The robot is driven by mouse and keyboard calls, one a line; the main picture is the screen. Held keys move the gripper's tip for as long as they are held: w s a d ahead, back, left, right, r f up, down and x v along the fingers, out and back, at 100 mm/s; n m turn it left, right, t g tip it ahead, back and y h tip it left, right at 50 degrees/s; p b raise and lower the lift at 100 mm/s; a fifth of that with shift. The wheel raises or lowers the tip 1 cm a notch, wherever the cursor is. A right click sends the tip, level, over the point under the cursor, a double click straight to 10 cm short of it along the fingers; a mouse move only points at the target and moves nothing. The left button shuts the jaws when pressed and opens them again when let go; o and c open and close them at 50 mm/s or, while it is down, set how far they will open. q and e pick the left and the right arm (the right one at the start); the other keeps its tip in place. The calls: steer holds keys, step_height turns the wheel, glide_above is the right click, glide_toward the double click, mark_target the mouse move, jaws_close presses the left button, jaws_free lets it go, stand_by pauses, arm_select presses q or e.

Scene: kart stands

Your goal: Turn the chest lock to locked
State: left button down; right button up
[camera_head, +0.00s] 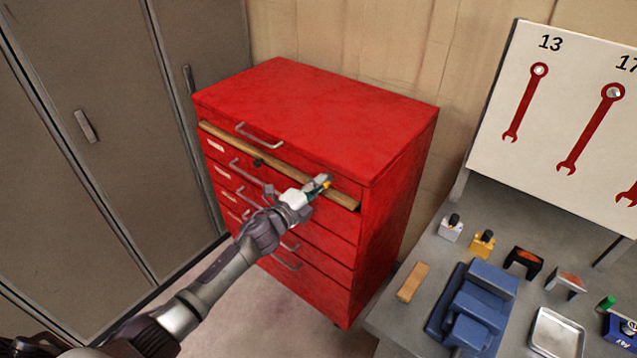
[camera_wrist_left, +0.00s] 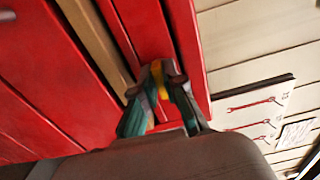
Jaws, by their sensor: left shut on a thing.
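The red tool chest (camera_head: 320,120) stands against the wall, with several handled drawers and a wooden strip (camera_head: 225,137) along its upper front. A small dark round fitting (camera_head: 258,162) sits on the front just below the strip; I cannot tell if it is the lock. My left gripper (camera_head: 323,184) is at the right part of the front, near the strip's right end. It is shut on a small yellow piece (camera_wrist_left: 161,80), which shows between its fingertips in the left wrist view against the red front. The fingers hide most of this piece, so its turn cannot be read. My right gripper is not in view.
Grey cabinets (camera_head: 85,125) stand close on the left. A grey bench (camera_head: 410,322) on the right holds a blue vise (camera_head: 475,305), a wooden block (camera_head: 412,282), a metal tray (camera_head: 556,333) and several small items. A white wrench board (camera_head: 555,105) stands behind them.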

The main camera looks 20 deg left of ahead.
arm_select(q)
steer(key=shift+n, duration=0.4)
steer(key=c, duration=1.2)
jaws_free()
steer(key=shift+c, duration=0.2)
steer(key=shift+s, duration=0.1)
steer(key=v, duration=1.1)
steer(key=shift+s+a, duration=0.15)
steer(key=shift+s, duration=0.25)
